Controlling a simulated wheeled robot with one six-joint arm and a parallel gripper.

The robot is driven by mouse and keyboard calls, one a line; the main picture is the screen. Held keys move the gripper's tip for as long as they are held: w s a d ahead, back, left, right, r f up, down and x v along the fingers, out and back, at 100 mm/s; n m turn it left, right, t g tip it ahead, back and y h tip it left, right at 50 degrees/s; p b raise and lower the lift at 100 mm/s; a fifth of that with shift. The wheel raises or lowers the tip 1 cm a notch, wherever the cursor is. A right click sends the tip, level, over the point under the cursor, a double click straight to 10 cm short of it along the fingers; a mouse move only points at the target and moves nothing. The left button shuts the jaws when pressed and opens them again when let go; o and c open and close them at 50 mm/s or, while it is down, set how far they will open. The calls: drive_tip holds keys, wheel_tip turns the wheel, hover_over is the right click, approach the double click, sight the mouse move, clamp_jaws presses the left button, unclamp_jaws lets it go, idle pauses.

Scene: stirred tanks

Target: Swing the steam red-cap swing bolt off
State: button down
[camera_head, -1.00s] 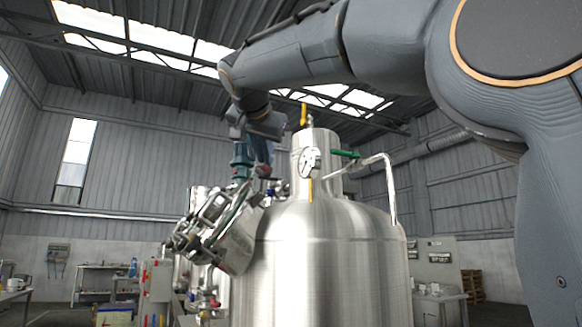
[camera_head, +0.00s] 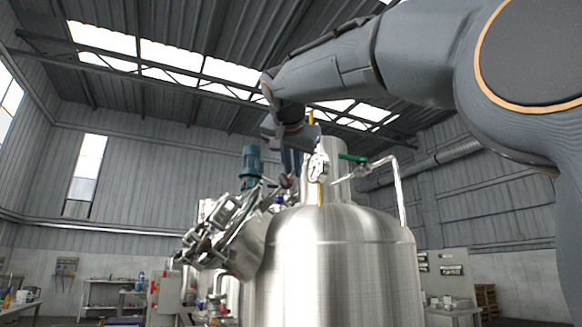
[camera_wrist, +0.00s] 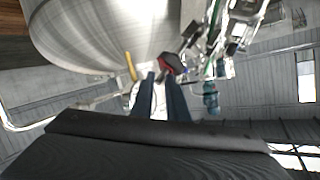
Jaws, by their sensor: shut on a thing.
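The red-cap swing bolt shows as a dark red cap (camera_wrist: 171,63) at my fingertips in the wrist view. It also shows as a small dark reddish spot (camera_head: 287,182) below my fingers in the head view. My gripper (camera_wrist: 160,76) is shut on it, its two blue-grey fingers reaching up to the cap. In the head view my gripper (camera_head: 290,176) points down, just left of the gauge and neck of the steel tank (camera_head: 335,265). The bolt's shank and pivot are hidden.
A pressure gauge (camera_head: 318,167) stands close to the right of my gripper. A tilted manway lid with clamps and pipes (camera_head: 222,225) is at the left, with a blue motor (camera_head: 251,165) behind. A bent steel pipe (camera_head: 399,190) rises at the right.

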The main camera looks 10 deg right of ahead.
drive_tip(key=shift+d, duration=0.1)
drive_tip(key=c, duration=1.9)
unclamp_jaws()
drive_tip(key=shift+w+d, duration=0.1)
drive_tip(key=shift+o, duration=0.2)
drive_tip(key=b+v, duration=0.1)
drive_tip(key=v, duration=0.7)
drive_tip(key=shift+w, duration=0.1)
